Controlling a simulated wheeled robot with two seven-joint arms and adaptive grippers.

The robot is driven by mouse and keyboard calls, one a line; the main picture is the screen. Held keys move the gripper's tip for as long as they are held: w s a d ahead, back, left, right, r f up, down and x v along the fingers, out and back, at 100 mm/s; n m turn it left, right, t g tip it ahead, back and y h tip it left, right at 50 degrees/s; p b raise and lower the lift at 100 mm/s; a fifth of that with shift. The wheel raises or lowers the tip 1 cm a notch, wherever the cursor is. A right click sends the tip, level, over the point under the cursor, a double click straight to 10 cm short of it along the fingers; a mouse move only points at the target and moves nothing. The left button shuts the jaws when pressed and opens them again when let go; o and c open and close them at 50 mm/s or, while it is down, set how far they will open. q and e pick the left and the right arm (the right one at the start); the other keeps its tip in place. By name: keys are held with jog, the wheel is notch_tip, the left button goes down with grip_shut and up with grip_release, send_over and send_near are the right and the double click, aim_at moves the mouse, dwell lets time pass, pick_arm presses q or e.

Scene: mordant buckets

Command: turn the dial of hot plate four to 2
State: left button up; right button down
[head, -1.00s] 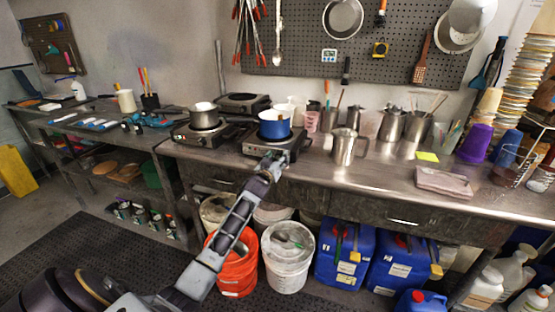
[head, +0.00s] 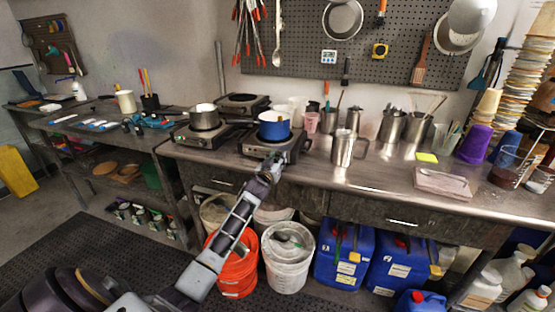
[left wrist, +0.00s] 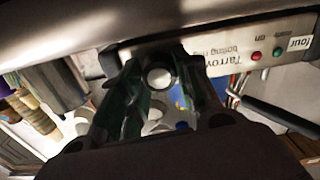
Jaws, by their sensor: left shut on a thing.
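Hot plate four (head: 249,149) stands at the bench's front edge in the head view, with a blue pot (head: 275,131) on it. In the left wrist view its pale front panel (left wrist: 228,62) carries a "four" label (left wrist: 300,43), a red light (left wrist: 255,56) and a green light (left wrist: 277,52). My left gripper (head: 273,162) is at the front of this plate. In the left wrist view its dark fingers (left wrist: 157,62) are shut on the round dial (left wrist: 158,77). The dial's pointer and numbers cannot be made out. My right gripper is not in view.
A second hot plate with a saucepan (head: 204,118) stands left of plate four, and another plate (head: 242,102) is behind. A metal jug (head: 344,148) stands to the right. Below are an orange bucket (head: 236,271), a white bucket (head: 287,270) and blue canisters (head: 343,258).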

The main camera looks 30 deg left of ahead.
pick_arm(q)
jog(key=shift+m, duration=0.4)
jog(key=shift+m+p, duration=0.8)
jog(key=shift+m, duration=0.4)
jog(key=m+p, duration=0.1)
jog(key=m, duration=0.1)
jog(key=shift+m, duration=0.3)
jog(key=m+p, duration=0.1)
jog(key=m, duration=0.2)
jog(key=shift+d+m, duration=0.1)
jog(key=shift+m, duration=0.2)
jog(key=m, duration=0.3)
jog(key=shift+f+m, duration=0.1)
jog(key=shift+m, duration=0.2)
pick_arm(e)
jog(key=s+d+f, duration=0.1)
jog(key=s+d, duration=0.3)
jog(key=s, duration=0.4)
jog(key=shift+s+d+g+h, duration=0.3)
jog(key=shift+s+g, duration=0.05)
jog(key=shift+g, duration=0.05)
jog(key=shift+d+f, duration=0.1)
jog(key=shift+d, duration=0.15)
pick_arm(q)
jog(key=o, duration=0.9)
jog(key=shift+o, duration=0.6)
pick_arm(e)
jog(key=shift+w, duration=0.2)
